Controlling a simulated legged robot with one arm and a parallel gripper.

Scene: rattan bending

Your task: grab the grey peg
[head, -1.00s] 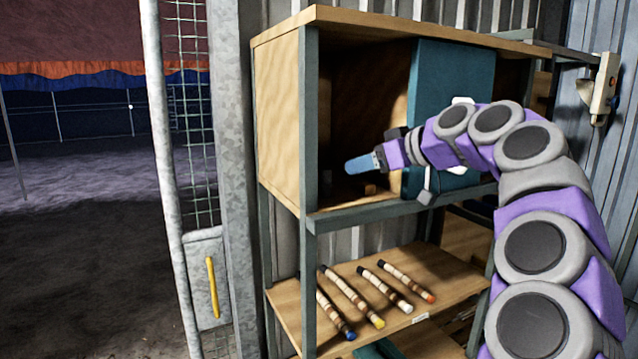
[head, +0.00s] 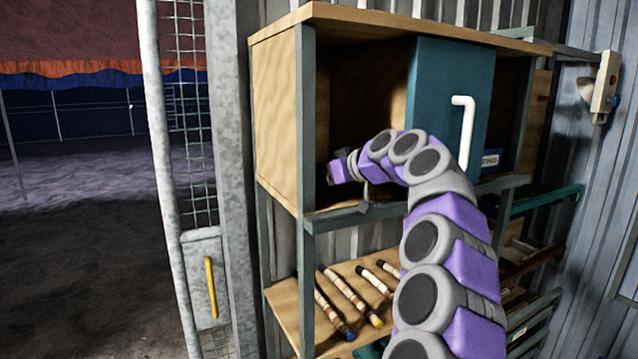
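I cannot pick out a grey peg for sure in the head view. Several banded light-and-brown rods lie on the lower wooden shelf; one ends in blue (head: 333,315) and one in yellow (head: 352,297). Two more with dark upper ends (head: 372,279) are partly hidden behind my arm. My gripper (head: 337,173) is at the mouth of the open upper compartment (head: 362,100), above the shelf with the rods.
A teal door with a white handle (head: 464,128) covers the right part of the upper cabinet. A grey shelf rail (head: 340,216) runs just below my gripper. A galvanised post (head: 228,150) and mesh gate stand left. Drawers or racks (head: 530,262) are at the lower right.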

